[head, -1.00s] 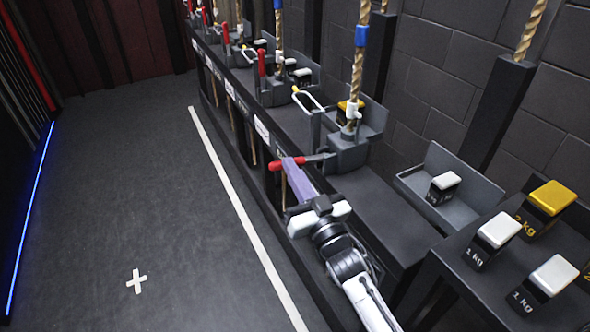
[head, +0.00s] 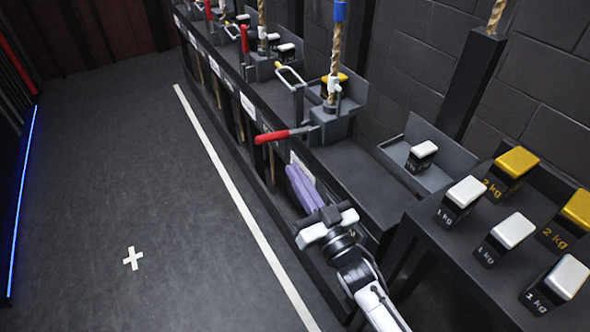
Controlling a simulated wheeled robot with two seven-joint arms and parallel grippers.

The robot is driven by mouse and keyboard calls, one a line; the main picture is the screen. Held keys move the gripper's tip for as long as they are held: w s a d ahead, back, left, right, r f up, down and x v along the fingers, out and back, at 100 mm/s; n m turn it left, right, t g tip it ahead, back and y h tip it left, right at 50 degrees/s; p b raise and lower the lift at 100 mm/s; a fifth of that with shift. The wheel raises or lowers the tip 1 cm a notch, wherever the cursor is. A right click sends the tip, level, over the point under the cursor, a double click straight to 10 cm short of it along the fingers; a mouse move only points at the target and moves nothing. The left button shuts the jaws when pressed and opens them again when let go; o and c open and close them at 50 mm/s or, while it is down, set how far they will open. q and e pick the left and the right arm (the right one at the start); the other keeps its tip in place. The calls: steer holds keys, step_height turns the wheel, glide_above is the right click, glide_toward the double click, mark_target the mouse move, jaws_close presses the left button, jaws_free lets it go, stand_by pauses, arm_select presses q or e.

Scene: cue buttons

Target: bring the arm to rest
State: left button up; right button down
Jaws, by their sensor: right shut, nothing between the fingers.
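My right gripper (head: 303,188) shows in the head view as two purple fingers lying close together, shut and empty. It is in front of the low dark bench, below and to the right of the nearest red-handled lever (head: 284,134), and apart from it. My right arm comes in from the bottom right. My left gripper is not in the view.
A dark bench (head: 365,190) with several levers and ropes runs toward the back. A grey tray (head: 452,162) holds one white-topped weight (head: 421,156). A stand at the right bears several weights, including a yellow-topped one (head: 511,174). The floor (head: 90,190) at left is clear.

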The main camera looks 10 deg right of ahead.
steer(key=shift+f, duration=0.1)
stand_by(0.3)
steer(key=s+d+f+g+h+p, duration=0.1)
steer(key=s+f+g, duration=0.4)
steer(key=s, duration=0.8)
steer(key=s+d+f+g+h+p, duration=0.1)
steer(key=s+f+g+p, duration=0.3)
steer(key=s+f, duration=0.6)
steer(key=s+d+g, duration=0.1)
steer(key=s+g, duration=0.1)
steer(key=s, duration=0.1)
steer(key=shift+d+n+h+p, duration=0.2)
steer(key=shift+n+h+p, duration=0.1)
steer(key=shift+h, duration=0.1)
steer(key=shift+w, duration=0.1)
